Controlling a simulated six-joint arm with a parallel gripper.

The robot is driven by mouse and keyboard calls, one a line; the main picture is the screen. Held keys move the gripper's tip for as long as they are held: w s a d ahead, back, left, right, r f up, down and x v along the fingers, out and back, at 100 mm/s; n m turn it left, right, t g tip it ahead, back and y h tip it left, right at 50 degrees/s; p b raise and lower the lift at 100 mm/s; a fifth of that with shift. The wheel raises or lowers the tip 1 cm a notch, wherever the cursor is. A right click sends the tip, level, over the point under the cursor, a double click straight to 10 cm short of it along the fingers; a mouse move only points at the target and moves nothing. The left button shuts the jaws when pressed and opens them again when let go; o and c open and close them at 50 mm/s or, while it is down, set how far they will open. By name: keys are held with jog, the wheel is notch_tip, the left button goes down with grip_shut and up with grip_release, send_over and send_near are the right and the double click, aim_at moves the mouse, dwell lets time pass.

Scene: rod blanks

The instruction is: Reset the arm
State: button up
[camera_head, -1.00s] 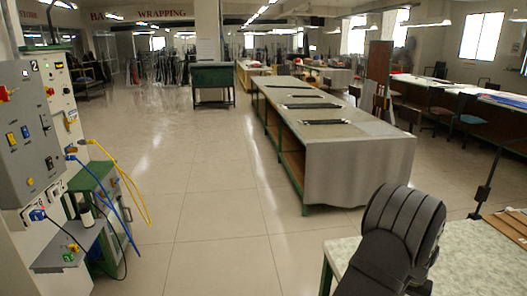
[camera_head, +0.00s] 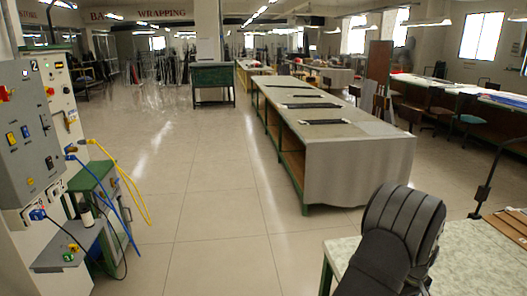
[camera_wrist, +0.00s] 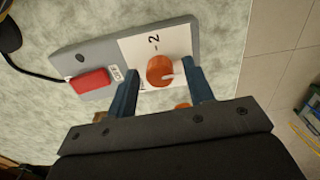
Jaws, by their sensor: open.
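My gripper (camera_wrist: 161,70) shows in the wrist view with its two blue fingers spread apart. A round orange piece (camera_wrist: 160,71) shows between the fingertips, apart from both. It appears over a white card (camera_wrist: 150,45) marked "-2" on a grey plate (camera_wrist: 67,54). A second, smaller orange patch shows between the fingers nearer the palm, mostly hidden. In the head view my dark arm stands at the bottom right, and my gripper is not visible there.
A red block (camera_wrist: 90,80) sits on the grey plate, with a black cable at its left end. The mottled table (camera_head: 470,262) is partly bare. A long draped workbench (camera_head: 358,172) stands beyond it, and a control panel (camera_head: 25,130) at the left. Open floor lies between.

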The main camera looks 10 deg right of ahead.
jog(key=shift+n, duration=1.1)
jog(key=o, duration=1.1)
jog(key=shift+o, duration=0.2)
jog(key=s+d+r+m, duration=0.6)
jog(key=d+r+m, duration=0.1)
jog(key=r+m, duration=0.35)
jog(key=s+d+r+m, duration=0.6)
jog(key=r+m, duration=0.4)
jog(key=r, duration=0.1)
jog(key=f, duration=0.9)
jog(key=shift+d+f, duration=0.2)
jog(key=shift+r, duration=0.1)
